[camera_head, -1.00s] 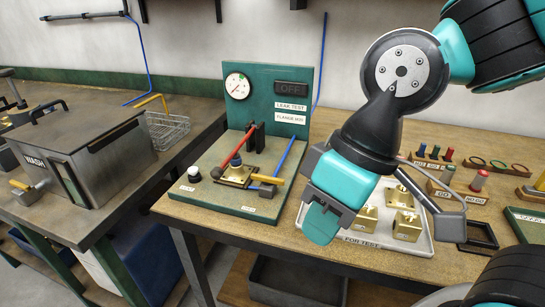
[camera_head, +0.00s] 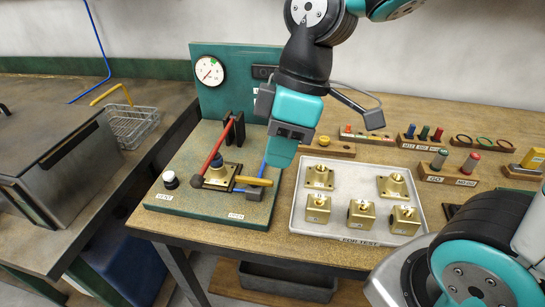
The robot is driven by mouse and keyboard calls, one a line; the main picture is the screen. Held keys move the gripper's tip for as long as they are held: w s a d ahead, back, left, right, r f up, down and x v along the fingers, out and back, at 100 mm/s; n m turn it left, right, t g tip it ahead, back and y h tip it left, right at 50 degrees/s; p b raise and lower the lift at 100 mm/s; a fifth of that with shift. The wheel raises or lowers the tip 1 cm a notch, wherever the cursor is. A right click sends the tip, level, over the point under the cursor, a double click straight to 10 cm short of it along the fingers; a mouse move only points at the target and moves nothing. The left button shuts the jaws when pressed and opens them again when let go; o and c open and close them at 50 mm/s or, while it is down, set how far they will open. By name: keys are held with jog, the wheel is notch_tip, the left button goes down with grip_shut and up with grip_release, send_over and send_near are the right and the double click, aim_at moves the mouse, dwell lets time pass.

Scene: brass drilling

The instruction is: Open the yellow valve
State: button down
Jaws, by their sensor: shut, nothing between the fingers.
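The yellow valve is a small yellow lever handle (camera_head: 254,181) on a dark grey body at the front right of the green leak-test board (camera_head: 165,214). The handle lies roughly crosswise, pointing right. A blue hose rises behind it, partly hidden by my gripper. My gripper (camera_head: 281,156) is shut and empty, pointing down. In the picture it hangs just above and to the right of the handle, apart from it. It hides part of the back panel.
A brass flange under a red-handled clamp (camera_head: 208,150) stands left of the valve, with a white button (camera_head: 170,180) beyond. A pale tray (camera_head: 327,229) of several brass parts lies to the right. A pressure gauge (camera_head: 209,71) is on the upright panel.

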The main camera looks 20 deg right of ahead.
aim_at(254, 182)
jog(key=w+d+f+n+g+p, duration=0.1)
jog(key=w+d+n+p, duration=0.1)
jog(key=w+n, duration=0.3)
jog(key=w+d+f+n+g+p, duration=0.1)
jog(key=w+d+f+n+p, duration=0.1)
jog(key=w+d+n, duration=0.2)
jog(key=w+d+f+n+h+p, duration=0.1)
jog(key=w+d+n+p, duration=0.1)
jog(key=w+n, duration=0.5)
jog(key=shift+w+d+f+g, duration=0.35)
jog(key=shift+w+d+g, duration=0.05)
jog(key=shift+w, duration=0.35)
jog(key=shift+f, duration=0.1)
jog(key=p+x, duration=0.3)
jog(key=x, duration=0.7)
jog(key=shift+s+a, duration=0.15)
jog(key=shift+s+a+r+p, duration=0.15)
jog(key=shift+s+a+p, duration=0.2)
jog(key=shift+s+p, duration=0.15)
jog(key=shift+s+a+r+p, duration=0.15)
jog(key=shift+s+a+p, duration=0.25)
jog(key=shift+s, duration=0.15)
jog(key=shift+s+a+f, duration=0.2)
jog(key=shift+s+a, duration=0.1)
jog(key=shift+s, duration=0.1)
jog(key=shift+a, duration=0.1)
